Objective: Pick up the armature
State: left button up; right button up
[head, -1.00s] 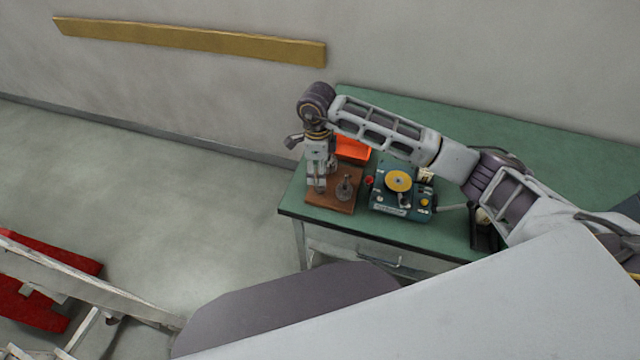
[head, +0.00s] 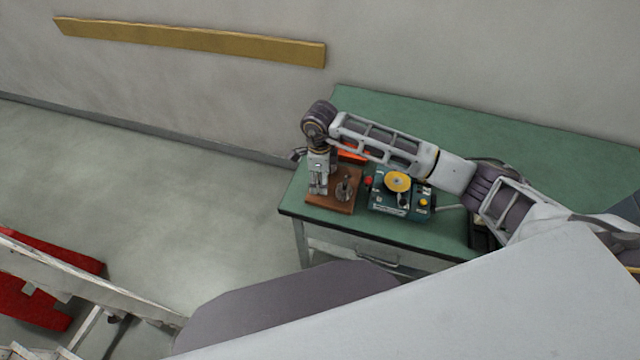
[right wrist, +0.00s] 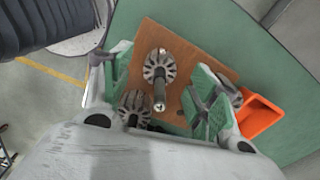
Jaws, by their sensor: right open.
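Several grey slotted armatures stand on a brown wooden board. In the right wrist view, one armature (right wrist: 158,66) with its shaft toward the camera lies between my fingers in the picture. A second armature (right wrist: 135,104) is by the left finger, and a third (right wrist: 237,96) is partly hidden behind the right finger. One armature (head: 346,189) shows in the head view, right of my right gripper (head: 318,189). The right gripper (right wrist: 161,80) is open, with green pads apart, above the board; I cannot tell whether it touches an armature. My left gripper is not in view.
The wooden board (head: 335,206) sits at the left end of the green table (head: 450,120). An orange bin (right wrist: 258,116) is beside the board. A teal machine with a yellow disc (head: 398,182) stands to the right. The table's back is clear.

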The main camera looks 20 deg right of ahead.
jog(key=shift+f, duration=1.25)
grip_shut()
